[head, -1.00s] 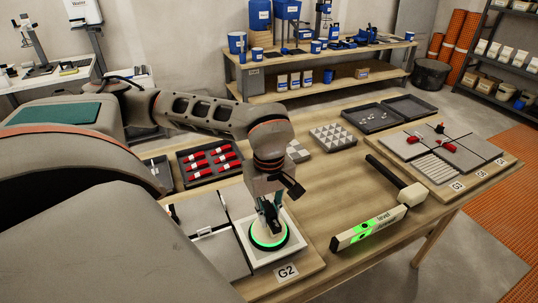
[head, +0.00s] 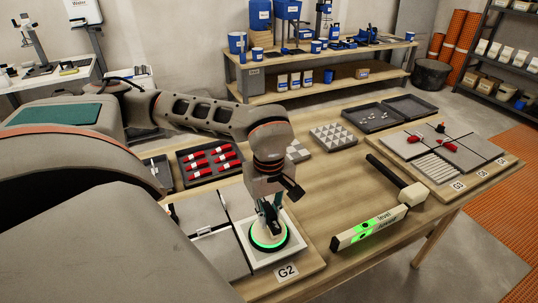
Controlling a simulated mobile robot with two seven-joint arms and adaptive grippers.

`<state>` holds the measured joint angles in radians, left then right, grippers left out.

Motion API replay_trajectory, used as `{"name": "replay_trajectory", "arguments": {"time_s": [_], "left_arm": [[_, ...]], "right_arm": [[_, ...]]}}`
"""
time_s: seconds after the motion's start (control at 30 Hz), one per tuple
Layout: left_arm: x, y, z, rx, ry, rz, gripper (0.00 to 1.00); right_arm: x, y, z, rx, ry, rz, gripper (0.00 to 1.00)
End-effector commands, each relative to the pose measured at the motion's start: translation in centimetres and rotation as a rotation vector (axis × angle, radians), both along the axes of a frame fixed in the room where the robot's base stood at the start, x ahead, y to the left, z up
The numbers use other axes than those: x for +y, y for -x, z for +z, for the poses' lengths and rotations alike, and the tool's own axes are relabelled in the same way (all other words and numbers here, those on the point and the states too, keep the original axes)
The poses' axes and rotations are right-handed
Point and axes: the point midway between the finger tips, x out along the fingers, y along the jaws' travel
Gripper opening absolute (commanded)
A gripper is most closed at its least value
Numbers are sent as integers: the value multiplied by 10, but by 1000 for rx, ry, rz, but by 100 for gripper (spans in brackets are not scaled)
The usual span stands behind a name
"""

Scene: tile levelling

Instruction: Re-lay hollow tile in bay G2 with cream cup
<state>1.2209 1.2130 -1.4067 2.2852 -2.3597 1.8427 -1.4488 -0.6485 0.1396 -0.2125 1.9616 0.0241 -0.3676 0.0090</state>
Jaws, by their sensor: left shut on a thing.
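My left gripper (head: 269,218) is shut on the handle of a round suction cup (head: 268,246) whose rim glows green. The cup sits over the middle of bay G2, at the front right of the near board. Around the cup shows a pale surface (head: 291,249) with a light border; whether the cup touches it, I cannot tell. The cup's own body colour is mostly hidden by the gripper and the glow. The G2 label (head: 287,272) is on the board's front edge. My right gripper is not in view.
A spirit level (head: 368,228) with green lights and a mallet (head: 399,184) lie right of the bay. A tray of red-handled tools (head: 208,160) is behind. Patterned tiles (head: 333,136) and a second board (head: 441,155) stand farther off. The table's middle is clear.

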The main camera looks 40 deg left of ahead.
Motion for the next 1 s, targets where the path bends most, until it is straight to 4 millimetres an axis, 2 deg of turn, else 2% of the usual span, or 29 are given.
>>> {"name": "replay_trajectory", "arguments": {"time_s": [1.0], "left_arm": [[0,-1,-8,-3,1,0,0]], "right_arm": [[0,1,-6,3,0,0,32]]}}
